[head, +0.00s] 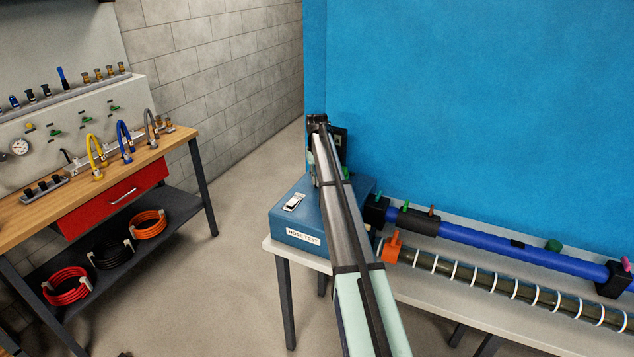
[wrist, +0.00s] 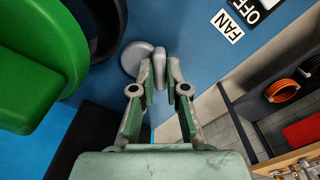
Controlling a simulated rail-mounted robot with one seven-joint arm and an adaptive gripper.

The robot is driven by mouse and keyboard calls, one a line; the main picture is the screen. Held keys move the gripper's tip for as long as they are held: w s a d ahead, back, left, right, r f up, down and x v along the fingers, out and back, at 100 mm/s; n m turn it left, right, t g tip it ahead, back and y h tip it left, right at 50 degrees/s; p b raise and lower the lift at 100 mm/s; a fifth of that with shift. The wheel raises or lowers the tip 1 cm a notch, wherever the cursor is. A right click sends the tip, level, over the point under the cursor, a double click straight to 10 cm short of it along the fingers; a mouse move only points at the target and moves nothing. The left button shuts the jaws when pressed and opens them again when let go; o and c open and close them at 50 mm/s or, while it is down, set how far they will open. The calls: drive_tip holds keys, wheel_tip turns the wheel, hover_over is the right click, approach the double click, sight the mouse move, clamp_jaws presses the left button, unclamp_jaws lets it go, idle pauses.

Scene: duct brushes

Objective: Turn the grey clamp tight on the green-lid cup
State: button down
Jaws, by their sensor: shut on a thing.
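In the wrist view, a grey clamp with a round base (wrist: 136,58) and a bar-shaped handle stands against a blue surface. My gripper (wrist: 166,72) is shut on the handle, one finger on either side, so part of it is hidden. The cup's large green lid (wrist: 40,70) fills the left edge, with dark parts behind it, apart from my fingers. In the head view, my arm reaches over the blue hose-test box (head: 292,222).
FAN and OFF labels (wrist: 228,25) are beside the clamp. A white switch (head: 294,202) is on the box top. Blue and dark ribbed hoses (head: 500,247) lie along the white bench to the right. A wooden workbench (head: 180,139) with coloured taps stands left; the floor between is clear.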

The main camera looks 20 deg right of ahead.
drive_tip(key=m+b, duration=0.1)
drive_tip(key=m, duration=0.3)
drive_tip(key=shift+f, duration=0.1)
drive_tip(key=shift+m+b, duration=0.65)
drive_tip(key=shift+m, duration=1.15)
drive_tip(key=c, duration=1.2)
unclamp_jaws()
drive_tip(key=shift+r, duration=0.2)
wheel_tip(320, 180, up, 12)
drive_tip(key=shift+f, duration=0.1)
